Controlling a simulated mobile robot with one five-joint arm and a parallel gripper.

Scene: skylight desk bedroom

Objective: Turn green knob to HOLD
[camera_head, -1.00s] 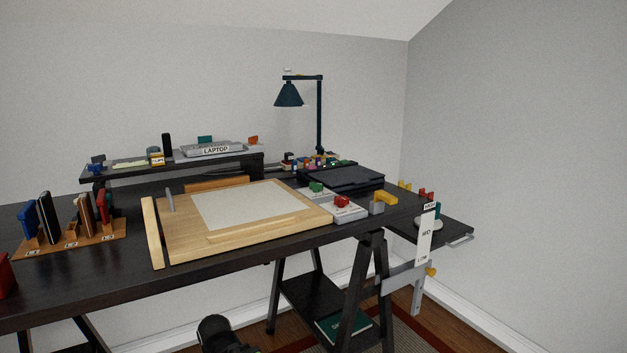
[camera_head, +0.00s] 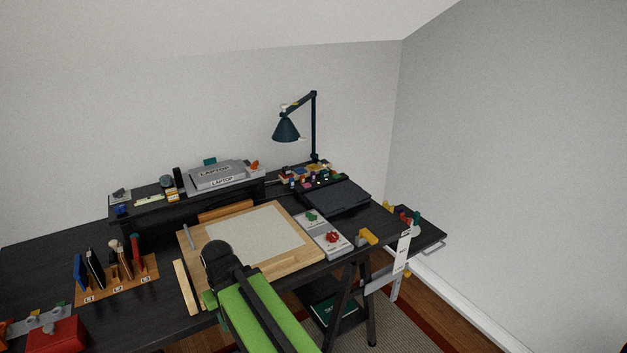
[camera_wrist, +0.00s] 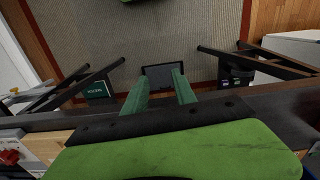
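The green knob (camera_head: 312,216) sits on a light grey panel at the right of the desk, beside the drawing board. A red knob (camera_head: 333,237) is on the panel nearer the front edge; it also shows at the left edge of the wrist view (camera_wrist: 9,157). The knob's markings are too small to read. In the wrist view my gripper (camera_wrist: 160,86) has two green fingers standing apart with nothing between them, over the floor beyond the desk edge. The green knob is not seen there. In the head view my arm rises in front of the desk; the fingertips cannot be made out.
The wooden drawing board (camera_head: 194,238) lies left of the panel. A yellow piece (camera_head: 367,237) stands right of the red knob. A dark flat tray (camera_head: 340,197) and a lamp (camera_head: 287,130) are behind. A slotted wooden rack (camera_head: 118,290) is at the left.

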